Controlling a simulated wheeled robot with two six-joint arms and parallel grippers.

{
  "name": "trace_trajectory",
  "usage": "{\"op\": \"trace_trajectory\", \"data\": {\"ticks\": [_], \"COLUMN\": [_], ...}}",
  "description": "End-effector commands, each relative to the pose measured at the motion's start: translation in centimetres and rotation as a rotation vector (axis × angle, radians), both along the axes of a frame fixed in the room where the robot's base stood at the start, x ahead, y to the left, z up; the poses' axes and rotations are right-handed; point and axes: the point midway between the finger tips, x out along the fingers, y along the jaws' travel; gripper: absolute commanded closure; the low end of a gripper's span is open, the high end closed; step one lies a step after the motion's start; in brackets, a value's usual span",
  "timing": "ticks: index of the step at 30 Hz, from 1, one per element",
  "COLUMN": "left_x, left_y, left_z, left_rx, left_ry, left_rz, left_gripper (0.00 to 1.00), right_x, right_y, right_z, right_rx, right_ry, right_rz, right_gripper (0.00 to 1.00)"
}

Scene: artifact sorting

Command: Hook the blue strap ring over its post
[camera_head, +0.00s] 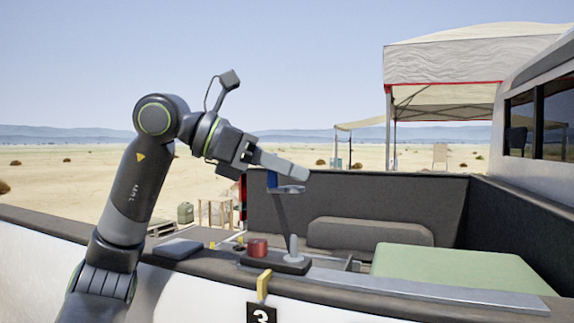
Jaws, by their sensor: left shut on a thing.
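My left gripper (298,171) is raised above the truck bed's near edge, coming in from the left. It is shut on the blue strap ring (272,180), whose blue part and flat ring-like end (289,189) show just under the fingers. A dark strap (281,213) hangs down from it towards the base below. A short grey post (293,246) stands upright on a dark base plate (290,265) on the near edge. The ring is well above the post and apart from it. My right gripper is not in view.
A red cylinder (257,248) stands on the same plate, left of the post. A green box (450,270) fills the bed's right side. Open air surrounds the gripper.

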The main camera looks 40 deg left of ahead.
Motion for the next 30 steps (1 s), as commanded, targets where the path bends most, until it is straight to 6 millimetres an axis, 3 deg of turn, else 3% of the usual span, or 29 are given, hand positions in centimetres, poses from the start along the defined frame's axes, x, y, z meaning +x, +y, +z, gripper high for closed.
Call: {"op": "trace_trajectory", "data": {"ticks": [3,15,30], "left_x": [0.0,0.0,0.0], "left_y": [0.0,0.0,0.0], "left_z": [-1.7,-5.3,-5.7], "left_rx": [0.001,0.001,0.0], "left_ry": [0.0,0.0,0.0], "left_rz": [0.001,0.001,0.001], "left_gripper": [0.96,0.96,0.96], "right_x": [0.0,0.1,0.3], "right_y": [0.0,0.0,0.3], "right_z": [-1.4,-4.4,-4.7], "right_rx": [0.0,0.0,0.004], "right_ry": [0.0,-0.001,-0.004], "right_rz": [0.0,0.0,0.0], "right_gripper": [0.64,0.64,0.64]}}
